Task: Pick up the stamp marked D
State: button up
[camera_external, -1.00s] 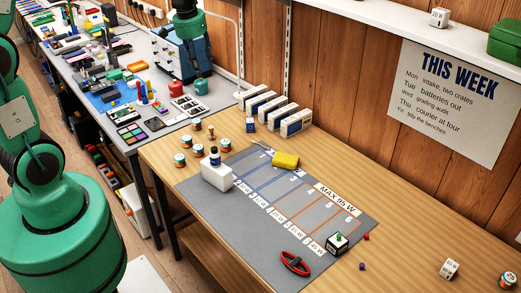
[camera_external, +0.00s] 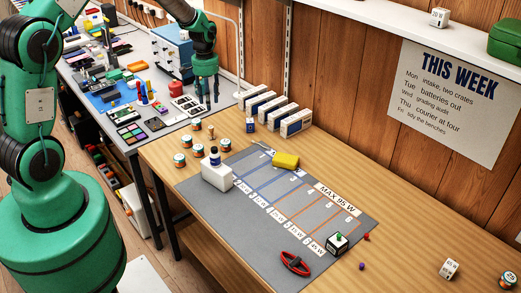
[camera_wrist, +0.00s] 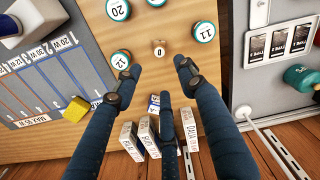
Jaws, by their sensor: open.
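A small wooden stamp (camera_wrist: 159,48) stands on the wooden table among round teal-edged tins in the wrist view. Its mark is tiny and looks like a D or 0. A small wooden piece (camera_external: 211,131) that looks like the same one stands near the table's far left end in the external view. My gripper (camera_external: 207,95) is open and empty, above the area where the grey bench meets the wooden table. In the wrist view the spread fingers of my gripper (camera_wrist: 160,80) are just below the stamp in the picture, apart from it.
Tins marked 20 (camera_wrist: 118,9), 11 (camera_wrist: 204,31) and 12 (camera_wrist: 120,60) surround the stamp closely. Several upright boxes (camera_external: 297,122) stand by the wall. A grey mat (camera_external: 215,215) holds a yellow sponge (camera_external: 285,160) and a white block (camera_external: 217,175). A lamp pole (camera_external: 240,60) rises nearby.

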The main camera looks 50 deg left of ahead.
dwell(0.3)
jog(key=b, duration=0.1)
send_over(211, 127)
jog(key=shift+f, duration=4.25)
jog(key=shift+f+b, duration=0.45)
jog(key=shift+f, duration=2.15)
jog(key=shift+c, duration=0.5)
grip_shut()
